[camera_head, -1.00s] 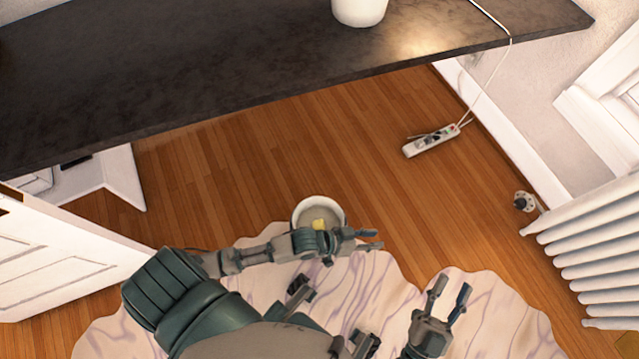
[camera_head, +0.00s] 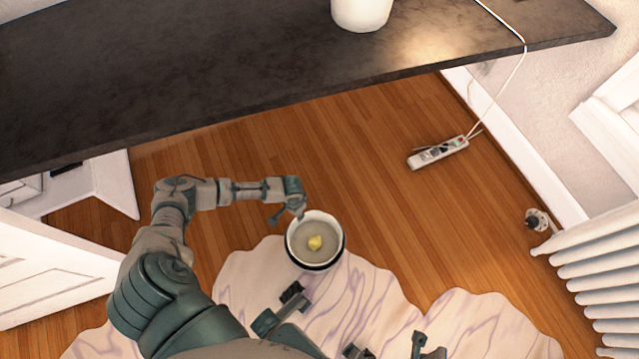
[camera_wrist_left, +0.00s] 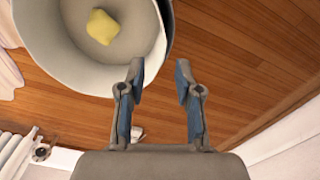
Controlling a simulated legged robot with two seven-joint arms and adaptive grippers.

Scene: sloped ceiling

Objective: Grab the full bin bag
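A round bin (camera_head: 328,252) with a pale inside stands at the far edge of the rug, in the middle of the head view. A small yellow crumpled item (camera_head: 315,242) lies inside it. I cannot make out a separate bag. The bin also fills the upper left of the left wrist view (camera_wrist_left: 62,62). My left gripper (camera_head: 288,212) is at the bin's far left rim, and its fingers (camera_wrist_left: 160,68) are apart with nothing between them. I cannot tell whether it touches the rim. My right gripper (camera_head: 428,345) is partly cut off at the bottom edge.
A dark tabletop (camera_head: 200,85) spans the top, with a white pot (camera_head: 362,12) on it. A power strip (camera_head: 438,152) with a cable lies on the floor. A radiator (camera_head: 600,265) is at right, a white door (camera_head: 50,270) at left. Wooden floor right of the bin is clear.

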